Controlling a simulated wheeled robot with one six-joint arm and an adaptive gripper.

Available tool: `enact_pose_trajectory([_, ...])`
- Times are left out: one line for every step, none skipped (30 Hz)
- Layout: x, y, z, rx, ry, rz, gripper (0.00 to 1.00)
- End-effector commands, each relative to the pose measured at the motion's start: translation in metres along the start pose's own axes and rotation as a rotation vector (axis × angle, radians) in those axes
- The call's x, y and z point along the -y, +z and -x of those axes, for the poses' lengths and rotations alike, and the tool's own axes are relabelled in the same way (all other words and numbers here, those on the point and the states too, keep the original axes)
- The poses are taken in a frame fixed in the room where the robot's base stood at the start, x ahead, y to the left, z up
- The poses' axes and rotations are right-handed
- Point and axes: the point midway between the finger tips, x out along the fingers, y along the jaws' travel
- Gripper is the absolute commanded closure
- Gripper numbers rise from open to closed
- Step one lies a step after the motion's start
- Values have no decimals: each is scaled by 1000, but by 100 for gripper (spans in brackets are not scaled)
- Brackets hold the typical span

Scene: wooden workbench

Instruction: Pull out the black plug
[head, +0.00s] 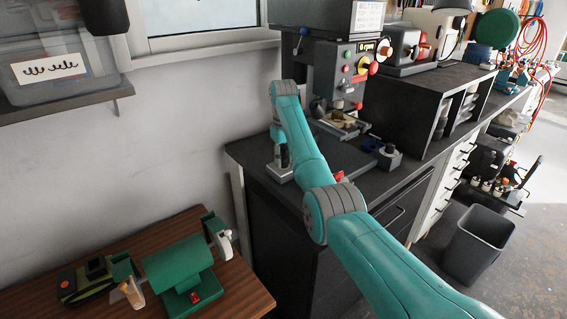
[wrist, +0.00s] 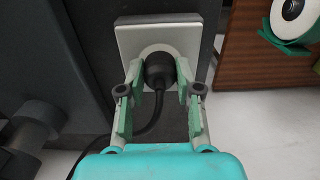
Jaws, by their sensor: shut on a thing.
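In the wrist view the black plug (wrist: 159,71) sits at the round recess of a square white wall socket (wrist: 134,38). I cannot tell how deep it is seated. Its black cable (wrist: 156,112) hangs from it and curves down to the left. My gripper (wrist: 160,78) is shut on the plug, with one pale green-padded finger at its left and one at its right.
A dark workbench (head: 345,158) carries a drill press (head: 352,70). A wooden bench (head: 225,292) with a green grinder (head: 180,265) stands at the lower left. A grey bin (head: 478,245) is on the floor at right.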

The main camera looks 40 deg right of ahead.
Motion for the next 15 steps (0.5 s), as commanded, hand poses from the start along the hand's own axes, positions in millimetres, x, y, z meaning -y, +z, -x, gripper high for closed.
enact_pose_trajectory([0, 0, 2, -1, 0, 0, 100])
enact_pose_trajectory([1, -1, 3, -1, 1, 1, 100])
enact_pose_trajectory([1, -1, 5, -2, 1, 1, 100])
enact_pose_trajectory([1, -1, 6, -2, 1, 1, 100])
enact_pose_trajectory([2, -1, 7, -2, 1, 1, 100])
enact_pose_trajectory([2, -2, 8, -2, 1, 1, 100])
enact_pose_trajectory([2, -2, 9, -2, 1, 1, 100])
enact_pose_trajectory([3, -2, 10, -2, 1, 1, 100])
enact_pose_trajectory([3, -2, 12, -2, 1, 1, 100])
enact_pose_trajectory([4, -2, 13, -2, 1, 1, 100])
enact_pose_trajectory([4, -2, 14, -2, 1, 1, 100])
enact_pose_trajectory([4, -2, 15, -2, 1, 1, 100])
enact_pose_trajectory([5, -2, 16, -2, 1, 2, 100])
enact_pose_trajectory([5, -3, 17, -2, 1, 2, 100])
enact_pose_trajectory([6, -3, 18, -1, 0, 2, 100])
